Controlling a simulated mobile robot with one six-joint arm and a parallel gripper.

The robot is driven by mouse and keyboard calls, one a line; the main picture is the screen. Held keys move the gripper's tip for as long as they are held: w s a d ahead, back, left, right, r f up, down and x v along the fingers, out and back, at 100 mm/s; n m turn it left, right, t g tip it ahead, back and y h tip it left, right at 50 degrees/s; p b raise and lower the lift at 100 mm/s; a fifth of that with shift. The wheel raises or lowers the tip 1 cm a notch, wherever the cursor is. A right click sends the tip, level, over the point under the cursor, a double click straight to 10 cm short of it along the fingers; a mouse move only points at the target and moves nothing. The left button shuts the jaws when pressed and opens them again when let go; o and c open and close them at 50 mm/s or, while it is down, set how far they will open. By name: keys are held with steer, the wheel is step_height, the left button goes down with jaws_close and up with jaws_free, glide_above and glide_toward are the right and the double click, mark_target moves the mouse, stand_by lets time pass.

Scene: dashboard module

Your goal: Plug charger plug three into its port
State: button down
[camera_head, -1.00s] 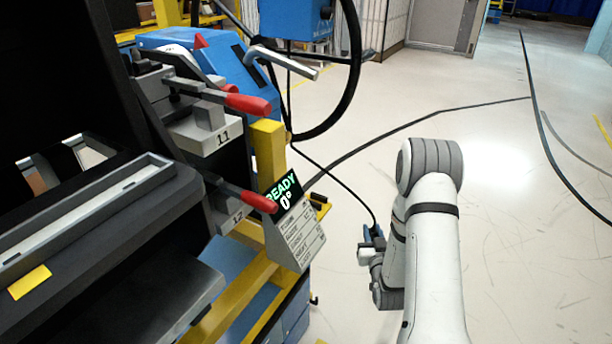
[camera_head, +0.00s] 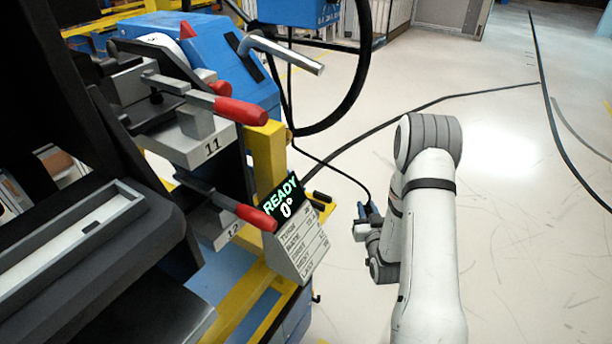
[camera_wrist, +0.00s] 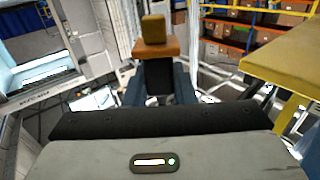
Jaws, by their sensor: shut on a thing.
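My gripper (camera_head: 367,212) is low in front of my white arm in the head view, to the right of the dashboard fixture and apart from it. In the wrist view its two blue fingers (camera_wrist: 158,88) are shut on a plug (camera_wrist: 156,46) with an orange-brown collar, a smaller tan tip and a dark body. I take this to be charger plug three; no number is readable on it. In the head view a thin black cable runs from the fixture to the gripper, where the plug is too small to make out. I cannot pick out its port in either view.
The dark dashboard module (camera_head: 75,250) fills the left. Red-handled clamps marked 11 (camera_head: 240,109) and 12 (camera_head: 255,217) stick out. A yellow surface (camera_wrist: 285,65) is close at right in the wrist view. Floor at right is open.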

steer(key=s+a+r+n+g+y+p, duration=0.2)
steer(key=a+r+n+g+y, duration=0.2)
steer(key=a+r+y, duration=0.3)
steer(key=s+a+r+n+g+y+p, duration=0.1)
steer(key=a+r+n+g+y+p, duration=0.1)
steer(key=a+r+n+g+y, duration=0.2)
steer(key=a+r+n+y, duration=0.3)
steer(key=a+r, duration=0.2)
steer(key=a, duration=0.2)
steer(key=shift+s, duration=0.4)
steer(key=shift+d, duration=0.1)
steer(key=shift+f+b, duration=2.35)
steer(key=shift+f, duration=0.5)
steer(key=shift+f+b, duration=1.45)
steer(key=shift+f, duration=0.1)
steer(key=c, duration=1.2)
jaws_free()
steer(key=shift+o, duration=0.4)
